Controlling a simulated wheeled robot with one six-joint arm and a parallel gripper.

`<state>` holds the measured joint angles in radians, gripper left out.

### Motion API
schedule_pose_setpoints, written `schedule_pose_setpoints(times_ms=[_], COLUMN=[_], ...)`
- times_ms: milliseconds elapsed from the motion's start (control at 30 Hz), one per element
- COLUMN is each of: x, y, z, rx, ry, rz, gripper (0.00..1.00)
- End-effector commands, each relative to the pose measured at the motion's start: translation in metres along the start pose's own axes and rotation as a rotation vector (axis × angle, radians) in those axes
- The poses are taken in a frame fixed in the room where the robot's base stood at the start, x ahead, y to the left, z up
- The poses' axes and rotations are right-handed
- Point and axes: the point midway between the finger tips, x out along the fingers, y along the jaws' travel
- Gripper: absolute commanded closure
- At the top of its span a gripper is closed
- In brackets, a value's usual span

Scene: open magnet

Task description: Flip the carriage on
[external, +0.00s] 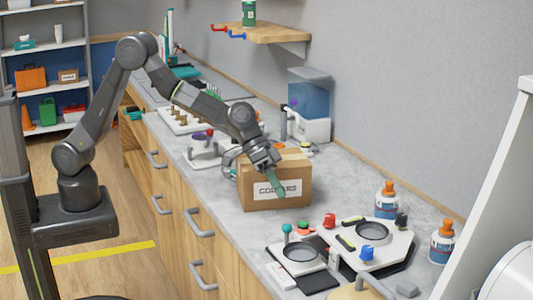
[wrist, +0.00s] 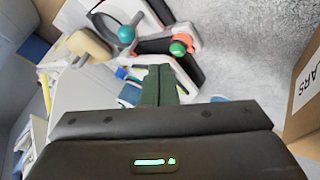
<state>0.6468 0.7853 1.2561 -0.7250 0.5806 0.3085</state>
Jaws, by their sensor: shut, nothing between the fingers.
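My gripper (external: 281,190) is shut and empty, with its green fingers pointing down in front of a cardboard box. In the wrist view the closed fingers (wrist: 160,82) point toward a device with a teal ball on a stick (wrist: 127,35) and a green knob with an orange part (wrist: 180,47). In the external view this left device (external: 303,254) has a round plate, the teal ball (external: 287,229) and the green knob (external: 303,225). The gripper is above and apart from it. I cannot tell which part is the carriage.
The cardboard box (external: 285,165) stands beside my gripper. A white device (external: 375,232) with red, blue and black knobs is on the right, near two orange-capped bottles (external: 386,200). A water tank (external: 310,95) is behind the box.

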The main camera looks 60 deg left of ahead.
Motion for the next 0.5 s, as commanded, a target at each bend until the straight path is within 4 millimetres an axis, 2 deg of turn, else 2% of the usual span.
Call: schedule_pose_setpoints(times_ms=[33, 200, 333, 500], x=[-0.012, -0.037, -0.048, -0.051], y=[0.002, 0.001, 0.0, 0.0], z=[0.008, 0.029, 0.038, 0.042], rx=[-0.013, -0.056, -0.073, -0.081], ry=[0.007, 0.028, 0.038, 0.041], rz=[-0.017, -0.064, -0.083, -0.089], gripper=[1.0, 1.0, 1.0, 1.0])
